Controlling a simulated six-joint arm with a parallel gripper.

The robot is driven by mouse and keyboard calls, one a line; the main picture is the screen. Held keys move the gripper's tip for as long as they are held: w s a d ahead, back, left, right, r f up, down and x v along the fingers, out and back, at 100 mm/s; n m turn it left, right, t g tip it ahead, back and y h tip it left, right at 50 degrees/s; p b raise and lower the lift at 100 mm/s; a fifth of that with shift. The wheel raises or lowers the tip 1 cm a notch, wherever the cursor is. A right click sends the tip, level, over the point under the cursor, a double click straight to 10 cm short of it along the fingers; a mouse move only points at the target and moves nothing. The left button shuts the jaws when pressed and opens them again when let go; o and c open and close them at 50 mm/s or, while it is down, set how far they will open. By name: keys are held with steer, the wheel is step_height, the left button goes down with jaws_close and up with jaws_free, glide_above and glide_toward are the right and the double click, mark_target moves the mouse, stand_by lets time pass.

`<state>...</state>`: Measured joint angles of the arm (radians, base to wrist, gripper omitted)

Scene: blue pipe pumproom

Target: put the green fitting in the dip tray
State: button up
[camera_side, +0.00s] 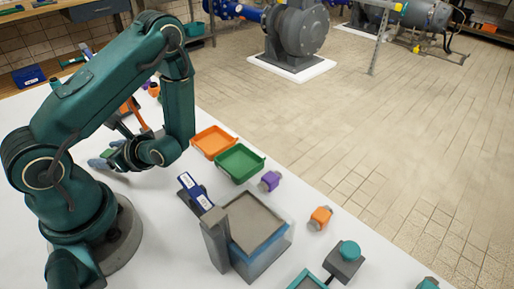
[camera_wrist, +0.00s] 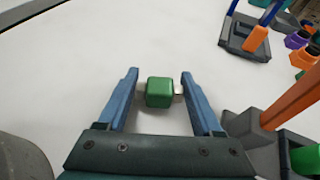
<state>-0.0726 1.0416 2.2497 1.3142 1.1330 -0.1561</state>
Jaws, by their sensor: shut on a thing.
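The green fitting (camera_wrist: 159,92) is a small block with pale metal ends, seen in the wrist view between the two blue fingers of my gripper (camera_wrist: 158,88). My gripper is shut on it, over the white table. In the side view my gripper (camera_side: 103,161) is low at the left, partly behind my arm, and the fitting cannot be made out clearly there. A blue-grey box with a flat brown-grey surface inside, which may be the dip tray (camera_side: 270,253), stands at the front centre, well to the right of my gripper.
Purple (camera_side: 270,181) and orange (camera_side: 320,217) fittings lie near the table edge. A grey holder (camera_wrist: 250,125) is close right of my gripper.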

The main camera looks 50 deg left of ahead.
steer(key=shift+f, duration=0.1)
steer(key=o, duration=1.5)
